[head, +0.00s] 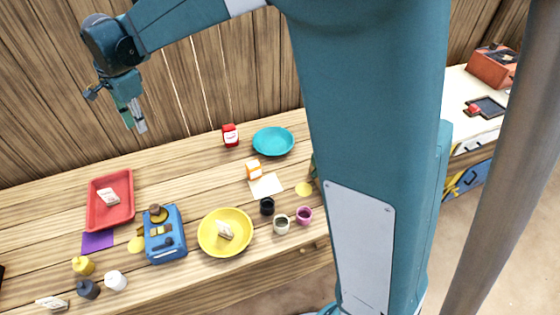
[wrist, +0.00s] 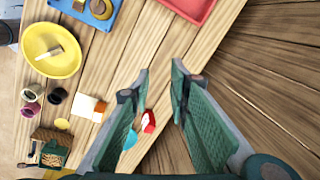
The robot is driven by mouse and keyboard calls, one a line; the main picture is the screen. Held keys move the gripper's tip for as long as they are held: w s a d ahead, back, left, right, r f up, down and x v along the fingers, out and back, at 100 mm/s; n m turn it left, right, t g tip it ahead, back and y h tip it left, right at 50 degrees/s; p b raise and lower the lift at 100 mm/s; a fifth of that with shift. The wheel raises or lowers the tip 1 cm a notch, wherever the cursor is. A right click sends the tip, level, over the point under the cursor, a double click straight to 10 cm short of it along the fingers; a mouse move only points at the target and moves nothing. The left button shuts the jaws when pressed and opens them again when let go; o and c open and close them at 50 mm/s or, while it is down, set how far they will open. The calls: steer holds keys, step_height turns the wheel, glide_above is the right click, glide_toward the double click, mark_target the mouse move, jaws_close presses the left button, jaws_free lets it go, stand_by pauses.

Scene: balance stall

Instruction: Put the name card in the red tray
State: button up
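The red tray (head: 127,211) lies on the wooden table at the left, with a small pale tent-shaped card (head: 108,197) in it. Part of the tray (wrist: 206,14) shows at the top of the wrist view. A similar pale card (head: 225,231) sits in a yellow plate (head: 243,242), and another (head: 52,303) stands near the table's front left edge. I cannot tell which is the name card, as any writing is too small to read. My gripper (head: 136,122) is high above the table's back edge, beyond the tray. Its fingers (wrist: 161,85) are apart and empty.
A blue case (head: 165,250) stands between tray and yellow plate. Several cups and small pots stand along the front. A red box (head: 230,135), teal plate (head: 273,141) and orange box (head: 253,169) are farther back. A plank wall (head: 200,75) closes the back.

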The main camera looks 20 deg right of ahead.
steer(key=s+d+r+n+t, duration=0.1)
steer(key=s+d+r+n, duration=0.25)
steer(key=s+d, duration=0.55)
steer(key=s+d+r+n+t, duration=0.15)
steer(key=s+d+r, duration=0.3)
steer(key=d, duration=0.85)
steer(key=s+d+f+n+t, duration=0.1)
steer(key=s+d+f+n, duration=0.2)
steer(key=s+d, duration=0.4)
steer(key=s+d+f+n+t+h, duration=0.1)
steer(key=s+d+f+n, duration=0.3)
steer(key=s+d, duration=0.4)
steer(key=s, duration=0.5)
steer(key=shift+s+t, duration=0.25)
steer(key=shift+t, duration=0.1)
